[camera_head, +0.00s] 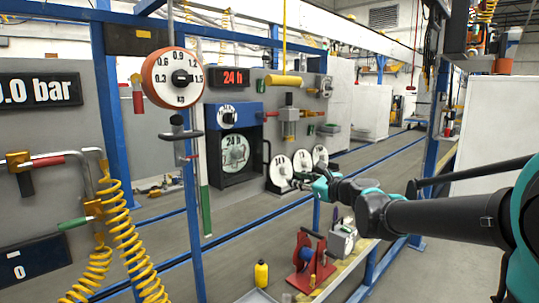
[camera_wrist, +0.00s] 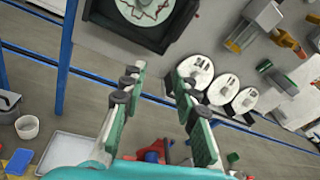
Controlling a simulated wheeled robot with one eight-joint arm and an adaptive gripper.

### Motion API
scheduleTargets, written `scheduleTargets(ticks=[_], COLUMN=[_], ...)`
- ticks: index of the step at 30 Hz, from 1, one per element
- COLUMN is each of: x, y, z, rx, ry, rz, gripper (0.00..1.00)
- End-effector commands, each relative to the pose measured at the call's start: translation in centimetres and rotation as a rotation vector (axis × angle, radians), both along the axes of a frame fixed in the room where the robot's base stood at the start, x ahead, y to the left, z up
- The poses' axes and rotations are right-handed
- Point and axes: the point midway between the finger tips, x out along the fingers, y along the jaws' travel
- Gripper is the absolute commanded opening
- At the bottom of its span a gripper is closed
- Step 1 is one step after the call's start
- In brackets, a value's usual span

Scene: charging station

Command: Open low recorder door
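The low recorder (camera_head: 258,168) is a dark box under a blue panel, with a round white chart (camera_head: 235,152) behind its dark frame. In the wrist view the same recorder (camera_wrist: 97,17) is cut off by the top edge, with part of its chart (camera_wrist: 146,10) showing. In the head view my gripper (camera_head: 316,186) is small, right of and below the recorder.
A blue upright post (camera_head: 192,220) and rails stand between me and the recorder. Three white round dials (camera_head: 281,170) sit right of the recorder. A red device (camera_head: 309,262) and yellow bottle (camera_head: 261,273) stand on the near bench. Yellow coiled hoses (camera_head: 120,235) hang at left.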

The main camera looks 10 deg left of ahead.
Motion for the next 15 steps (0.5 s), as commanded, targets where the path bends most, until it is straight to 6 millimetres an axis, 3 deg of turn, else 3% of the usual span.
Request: scheduleTargets(ticks=[3,6,15], x=[1.6,2.3,4.6], y=[0.0,0.0,1.9], z=[3.0,4.1,4.3], rx=[0.201,0.286,0.306], ry=[0.087,0.125,0.135], rz=[-0.044,-0.059,-0.06], gripper=[0.3,0.3,0.3])
